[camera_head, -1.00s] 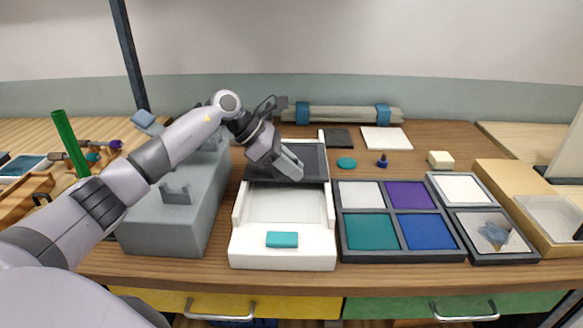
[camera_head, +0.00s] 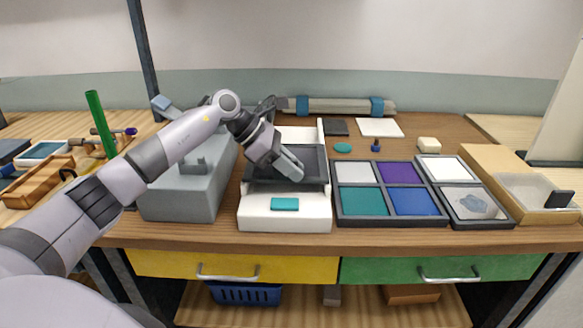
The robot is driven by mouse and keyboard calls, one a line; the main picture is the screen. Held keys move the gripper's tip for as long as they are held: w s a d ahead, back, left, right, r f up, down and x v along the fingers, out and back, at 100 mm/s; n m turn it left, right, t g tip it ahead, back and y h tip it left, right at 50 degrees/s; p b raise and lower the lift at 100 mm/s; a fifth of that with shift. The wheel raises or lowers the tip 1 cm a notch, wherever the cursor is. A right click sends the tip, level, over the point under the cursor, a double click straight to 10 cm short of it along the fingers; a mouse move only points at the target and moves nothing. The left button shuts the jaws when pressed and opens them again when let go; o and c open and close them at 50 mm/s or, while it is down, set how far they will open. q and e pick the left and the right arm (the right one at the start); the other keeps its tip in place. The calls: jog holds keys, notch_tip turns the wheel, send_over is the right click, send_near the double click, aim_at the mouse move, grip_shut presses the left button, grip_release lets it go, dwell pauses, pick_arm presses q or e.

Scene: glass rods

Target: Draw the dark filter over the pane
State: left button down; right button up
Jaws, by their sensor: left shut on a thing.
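The dark filter (camera_head: 262,168) is a dark grey framed panel lying across the white frame (camera_head: 262,221) in the middle of the table. It now lies over the area where the pale pane showed, just behind the frame's front block with its teal tab (camera_head: 285,204). No clear part of the pane shows in front of it. My left gripper (camera_head: 290,170) reaches in from the left and is shut on the filter at its right part; the gripped edge is partly hidden by the fingers. My right gripper is not in view.
A grey block stand (camera_head: 188,195) is close on the left, under my left arm. A tray of coloured panes (camera_head: 390,221) and a two-pane tray (camera_head: 482,224) stand to the right. A wooden box (camera_head: 540,216) is at the far right. Drawers (camera_head: 235,266) are below the front edge.

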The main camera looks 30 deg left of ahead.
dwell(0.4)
pick_arm(q)
jog(key=c, duration=1.2)
grip_release()
jog(key=shift+o, duration=0.2)
jog(key=shift+b+v, duration=0.45)
jog(key=shift+v, duration=3.2)
